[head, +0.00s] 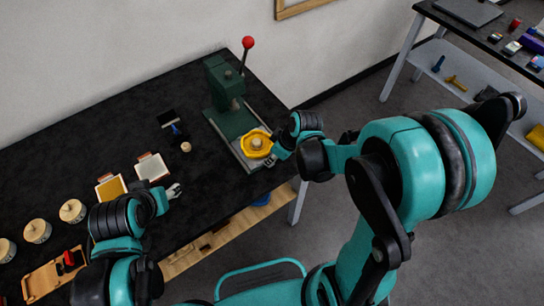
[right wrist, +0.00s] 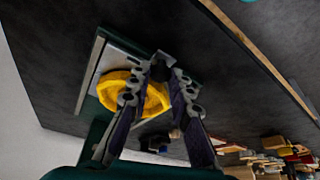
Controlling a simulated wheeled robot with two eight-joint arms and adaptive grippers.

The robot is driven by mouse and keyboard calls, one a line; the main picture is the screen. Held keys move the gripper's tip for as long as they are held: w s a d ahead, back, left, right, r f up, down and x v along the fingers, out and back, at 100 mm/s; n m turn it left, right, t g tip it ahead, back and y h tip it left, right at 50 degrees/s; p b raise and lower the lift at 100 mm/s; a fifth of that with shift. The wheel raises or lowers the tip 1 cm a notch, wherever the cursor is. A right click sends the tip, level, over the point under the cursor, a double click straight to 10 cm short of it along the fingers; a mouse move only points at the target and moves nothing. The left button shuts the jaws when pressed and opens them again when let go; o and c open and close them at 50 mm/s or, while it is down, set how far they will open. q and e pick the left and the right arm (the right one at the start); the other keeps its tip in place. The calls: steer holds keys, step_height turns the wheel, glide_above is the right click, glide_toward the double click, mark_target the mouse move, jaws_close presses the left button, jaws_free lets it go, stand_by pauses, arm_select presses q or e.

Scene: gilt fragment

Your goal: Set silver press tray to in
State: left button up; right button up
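The green press (head: 224,88) stands at the back of the black table, its red-knobbed lever (head: 248,43) pointing up. Its silver tray (head: 236,150) lies at the base, pulled out toward the table's front edge, with a yellow dish (head: 256,133) on it. The tray also shows in the right wrist view (right wrist: 92,72). My right gripper (head: 277,152) is at the tray's front end. In the right wrist view its fingertips (right wrist: 161,72) come together around a small dark knob there. My left gripper (head: 174,190) is over the table's front; its finger gap is unclear.
A yellow-topped tile (head: 111,188) and a white tile (head: 151,168) lie left of the press. Several round tins (head: 73,210) and a wooden tray (head: 54,275) are at far left. A second table (head: 455,20) stands right, across open floor.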

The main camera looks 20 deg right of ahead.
steer(key=w+a, duration=0.1)
steer(key=w, duration=0.3)
steer(key=w+a+b, duration=0.1)
steer(key=w+a, duration=0.1)
steer(key=w, duration=0.3)
steer(key=w+a, duration=0.2)
steer(key=w, duration=0.2)
steer(key=shift+w+r, duration=0.1)
steer(key=shift+w, duration=0.15)
jaws_close()
steer(key=o, duration=0.9)
jaws_free()
steer(key=shift+w, duration=0.15)
steer(key=shift+c, duration=0.2)
steer(key=v, duration=1.2)
